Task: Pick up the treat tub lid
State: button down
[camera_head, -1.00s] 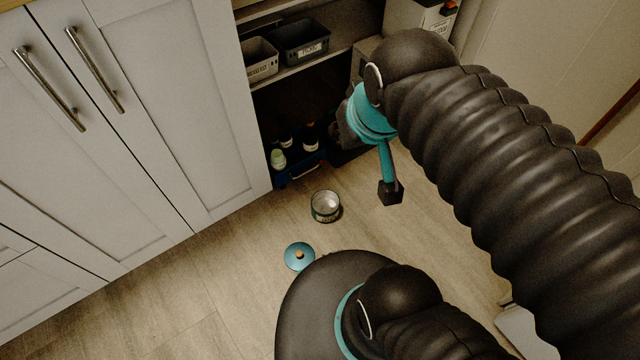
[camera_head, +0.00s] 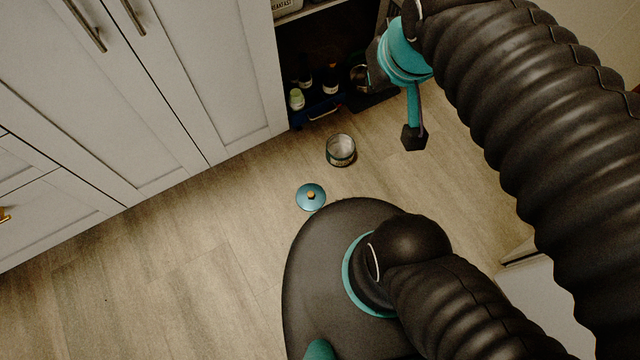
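The treat tub lid (camera_head: 311,196) is a teal disc with an orange-brown knob. It lies flat on the floor, knob up, close to my round dark base. The treat tub (camera_head: 340,150), a small round open container with a dark teal rim, stands upright on the floor just beyond the lid. My gripper (camera_head: 413,138) hangs at the upper right, up and to the right of the lid and apart from it. Only one teal finger with a dark tip shows clearly, so its opening cannot be told. I see nothing held at the tip.
White cupboards (camera_head: 190,90) line the left side. A dark shelf bay at the back holds a blue crate (camera_head: 322,112) with several bottles and a metal pot (camera_head: 359,77). A pale box-like object (camera_head: 550,300) is at the lower right. The floor (camera_head: 220,250) left of the lid is clear.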

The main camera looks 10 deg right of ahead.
aim_at(309, 197)
jog(key=z, duration=0.55)
jog(key=k, duration=1.25)
jog(key=u, duration=0.3)
jog(key=i, duration=0.85)
jog(key=u, duration=1.75)
jog(key=k, duration=1)
jog(key=z, duration=0.9)
jog(key=i, duration=0.5)
